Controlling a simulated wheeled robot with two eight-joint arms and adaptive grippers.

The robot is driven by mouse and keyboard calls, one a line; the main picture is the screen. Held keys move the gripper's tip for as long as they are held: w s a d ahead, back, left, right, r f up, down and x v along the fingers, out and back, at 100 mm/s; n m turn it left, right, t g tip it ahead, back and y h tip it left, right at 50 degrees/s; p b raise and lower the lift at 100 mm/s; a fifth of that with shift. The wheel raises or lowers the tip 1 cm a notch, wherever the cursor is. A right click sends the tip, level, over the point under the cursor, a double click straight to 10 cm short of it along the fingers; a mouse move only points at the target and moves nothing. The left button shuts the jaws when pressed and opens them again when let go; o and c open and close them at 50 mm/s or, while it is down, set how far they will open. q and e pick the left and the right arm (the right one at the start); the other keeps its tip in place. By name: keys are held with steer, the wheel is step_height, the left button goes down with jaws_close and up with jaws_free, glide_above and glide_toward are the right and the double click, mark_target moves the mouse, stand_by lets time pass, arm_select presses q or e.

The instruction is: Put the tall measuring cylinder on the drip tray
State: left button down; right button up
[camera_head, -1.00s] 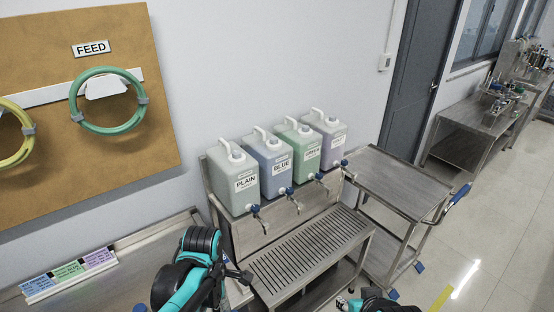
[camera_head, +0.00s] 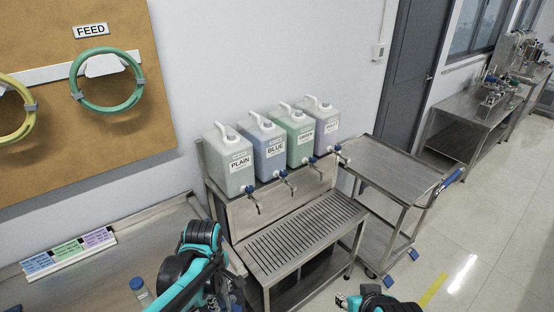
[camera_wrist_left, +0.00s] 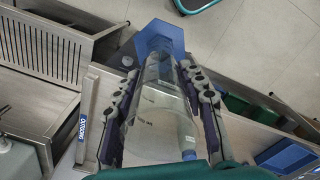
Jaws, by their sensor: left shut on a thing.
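The tall measuring cylinder (camera_wrist_left: 155,115) is clear with a blue hexagonal base (camera_wrist_left: 160,38). In the left wrist view it lies lengthwise between the two fingers of my left gripper (camera_wrist_left: 158,100), which is shut on it. In the head view my left gripper (camera_head: 234,282) is near the bench's right end, left of the drip tray, and the cylinder is hard to make out there. The slatted metal drip tray (camera_head: 303,238) is empty; it also shows in the left wrist view (camera_wrist_left: 40,45). My right gripper (camera_head: 343,300) shows only partly at the bottom edge.
Several labelled jugs with taps, such as the PLAIN jug (camera_head: 229,160), stand behind the drip tray. A blue-capped bottle (camera_head: 139,287) stands on the left bench (camera_head: 100,270). A bare metal trolley (camera_head: 400,172) is on the tray's right.

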step_height(320, 180, down, 10)
steer(key=b, duration=0.9)
steer(key=shift+w, duration=0.2)
steer(key=shift+c, duration=0.7)
arm_select(q)
steer(key=w+a+f+m, duration=0.1)
steer(key=w+f+m, duration=0.2)
steer(key=f+m, duration=0.4)
steer(key=w+a+f+m, duration=0.1)
steer(key=w+f+m, duration=0.2)
steer(key=f+m, duration=0.4)
step_height(320, 180, down, 3)
steer(key=shift+a+m, duration=0.3)
steer(key=shift+a, duration=0.1)
arm_select(e)
steer(key=shift+a+f, duration=0.1)
